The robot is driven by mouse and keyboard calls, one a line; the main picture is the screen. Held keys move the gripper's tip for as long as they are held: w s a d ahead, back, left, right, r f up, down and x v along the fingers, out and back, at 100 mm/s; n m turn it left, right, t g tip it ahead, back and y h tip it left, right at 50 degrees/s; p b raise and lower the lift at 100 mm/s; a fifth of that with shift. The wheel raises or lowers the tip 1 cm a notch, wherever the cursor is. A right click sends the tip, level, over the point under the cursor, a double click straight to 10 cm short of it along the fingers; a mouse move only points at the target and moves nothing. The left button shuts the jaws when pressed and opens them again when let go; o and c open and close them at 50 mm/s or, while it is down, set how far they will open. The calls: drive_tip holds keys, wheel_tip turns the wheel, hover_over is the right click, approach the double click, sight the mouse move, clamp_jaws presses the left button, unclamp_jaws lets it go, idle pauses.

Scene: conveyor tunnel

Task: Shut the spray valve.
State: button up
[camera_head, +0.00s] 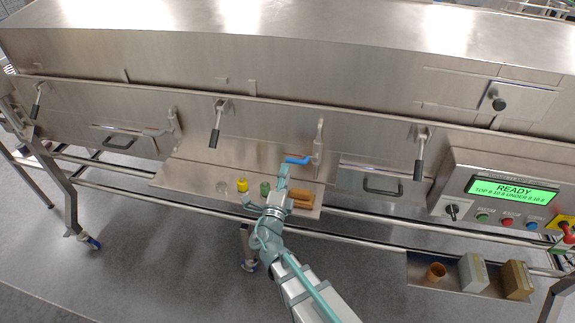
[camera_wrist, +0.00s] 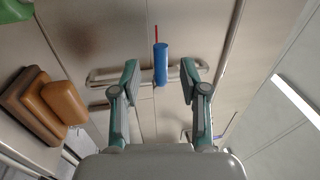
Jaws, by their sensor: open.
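A blue valve handle (camera_head: 298,159) sticks out to the left from an upright pipe (camera_head: 319,140) on the front of the steel tunnel. My gripper (camera_head: 283,172) is just below the handle in the head view. In the wrist view my gripper (camera_wrist: 159,80) is open, and the blue handle (camera_wrist: 161,64) shows between its two fingers with clear space on both sides. I see no contact. A thin red piece (camera_wrist: 156,34) shows beyond the handle's end. Another valve with a red handle (camera_head: 155,131) is on a pipe further left. No label tells which is the spray valve.
A shelf (camera_head: 190,176) below holds a yellow item (camera_head: 242,184), a green item (camera_head: 265,189) and brown blocks (camera_head: 301,198). Black-gripped latch levers (camera_head: 215,137) hang from the tunnel front. A control panel (camera_head: 510,190) reading READY stands at right.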

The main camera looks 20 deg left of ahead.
drive_tip(key=v, duration=0.6)
